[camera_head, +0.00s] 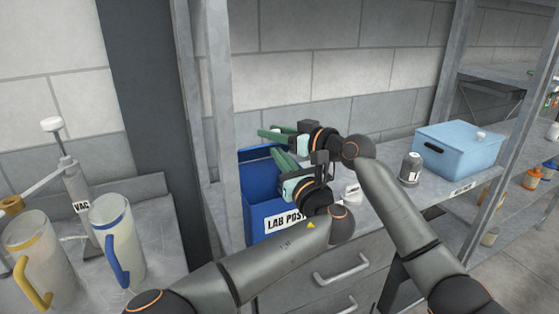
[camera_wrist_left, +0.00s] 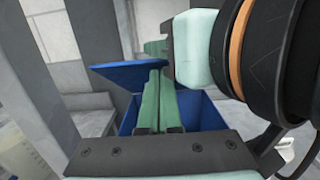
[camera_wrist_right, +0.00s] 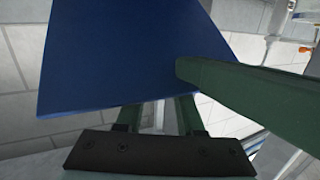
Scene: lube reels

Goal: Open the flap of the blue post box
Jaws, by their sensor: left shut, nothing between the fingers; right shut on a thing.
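The blue post box (camera_head: 254,190), labelled LAB POST, stands on the grey shelf. Its flap (camera_wrist_left: 122,74) is raised and tilted, and the box's opening shows below it in the left wrist view. My right gripper (camera_head: 268,132), the upper one, is at the raised flap. It is shut on the flap, which also fills much of the right wrist view (camera_wrist_right: 120,55); the exact contact is partly hidden. My left gripper (camera_head: 280,160) is shut and empty over the box's opening. Its fingertips (camera_wrist_left: 157,72) are close to the flap's edge; I cannot tell whether they touch.
A grey rack post (camera_head: 222,120) stands close left of the box. A dark jar (camera_head: 410,168) and a light-blue lidded bin (camera_head: 457,150) stand to the right on the shelf. Drawers with handles (camera_head: 341,269) are below. Two jugs (camera_head: 115,240) stand on the left bench.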

